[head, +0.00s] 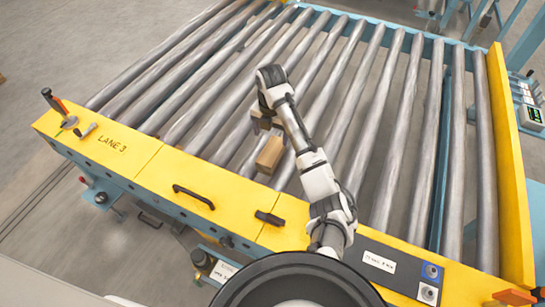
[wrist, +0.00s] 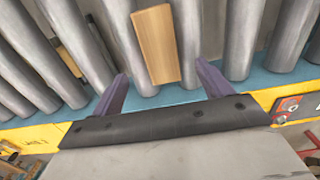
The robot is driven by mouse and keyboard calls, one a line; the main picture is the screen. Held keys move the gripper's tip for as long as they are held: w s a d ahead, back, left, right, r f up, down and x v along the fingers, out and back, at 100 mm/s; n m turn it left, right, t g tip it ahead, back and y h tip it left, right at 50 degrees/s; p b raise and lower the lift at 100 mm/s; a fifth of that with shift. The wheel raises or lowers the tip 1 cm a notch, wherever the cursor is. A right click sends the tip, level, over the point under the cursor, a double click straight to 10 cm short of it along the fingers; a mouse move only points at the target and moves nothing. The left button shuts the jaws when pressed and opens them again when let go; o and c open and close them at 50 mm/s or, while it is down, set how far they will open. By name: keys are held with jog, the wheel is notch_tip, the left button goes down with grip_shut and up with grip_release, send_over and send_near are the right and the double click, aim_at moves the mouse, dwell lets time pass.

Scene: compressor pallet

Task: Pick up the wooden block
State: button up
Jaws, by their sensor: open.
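The wooden block (head: 270,155) is a light brown, oblong piece lying on the metal rollers, near the yellow front rail. In the wrist view the wooden block (wrist: 155,43) shows whole at the top middle, lengthwise along the rollers. My gripper (head: 264,124) is just behind the block in the head view. In the wrist view my gripper (wrist: 162,72) is open, with its two purple fingers spread wider than the block. The block appears between and beyond the fingertips, with gaps at both sides. I cannot tell the height of the fingers over it.
The roller conveyor (head: 365,120) has open gaps between its rollers. The yellow front rail (head: 150,172) carries a black handle (head: 194,196) and an orange-handled tool (head: 56,103). A yellow side rail (head: 510,150) closes the right. Another wood-coloured piece (wrist: 73,62) shows between rollers in the wrist view.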

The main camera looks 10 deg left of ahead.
aim_at(271, 150)
notch_tip(271, 150, down, 9)
jog(key=shift+f, duration=0.1)
dwell(0.4)
jog(key=shift+c, duration=0.2)
jog(key=c, duration=1.1)
